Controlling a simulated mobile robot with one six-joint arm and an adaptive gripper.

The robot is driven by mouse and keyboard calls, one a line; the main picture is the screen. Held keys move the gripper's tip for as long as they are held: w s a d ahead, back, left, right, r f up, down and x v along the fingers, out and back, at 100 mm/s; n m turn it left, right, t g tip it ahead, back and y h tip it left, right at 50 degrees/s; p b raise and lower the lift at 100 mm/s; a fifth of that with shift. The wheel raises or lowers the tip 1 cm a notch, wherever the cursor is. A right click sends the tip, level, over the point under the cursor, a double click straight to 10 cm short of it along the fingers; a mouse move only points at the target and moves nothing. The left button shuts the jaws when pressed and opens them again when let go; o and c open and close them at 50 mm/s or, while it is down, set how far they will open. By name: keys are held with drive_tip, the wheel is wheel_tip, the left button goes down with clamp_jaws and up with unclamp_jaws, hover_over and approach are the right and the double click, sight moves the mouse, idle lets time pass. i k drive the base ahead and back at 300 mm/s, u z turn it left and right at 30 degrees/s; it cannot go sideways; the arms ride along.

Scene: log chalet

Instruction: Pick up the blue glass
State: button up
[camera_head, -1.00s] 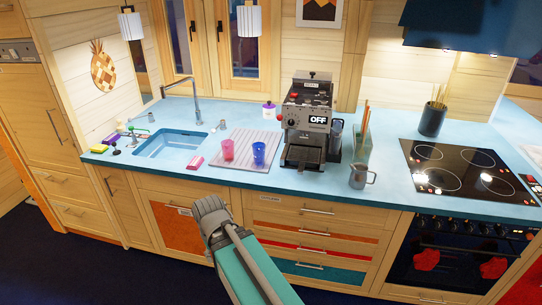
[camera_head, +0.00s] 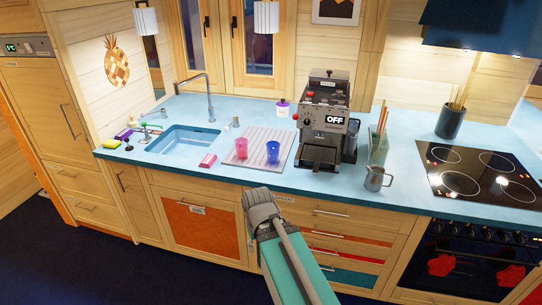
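The blue glass (camera_head: 272,152) stands upright on a striped mat (camera_head: 257,137) on the light blue counter. A pink glass (camera_head: 241,148) stands just to its left on the same mat. My arm reaches up from the bottom of the picture. Its end, my gripper (camera_head: 259,197), is in front of the counter's front edge, below the blue glass in the picture and apart from it. The fingers are not clear from this angle, so I cannot tell whether they are open or shut.
A coffee machine (camera_head: 322,123) stands right of the mat. A metal pitcher (camera_head: 376,178) and a glass holder with utensils (camera_head: 378,146) are further right, before the cooktop (camera_head: 476,172). The sink (camera_head: 183,140) is left. A pink sponge (camera_head: 208,160) lies near the counter edge.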

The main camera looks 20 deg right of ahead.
sight(273, 153)
drive_tip(key=z, duration=0.1)
drive_tip(key=i, duration=1)
drive_tip(key=u, duration=0.05)
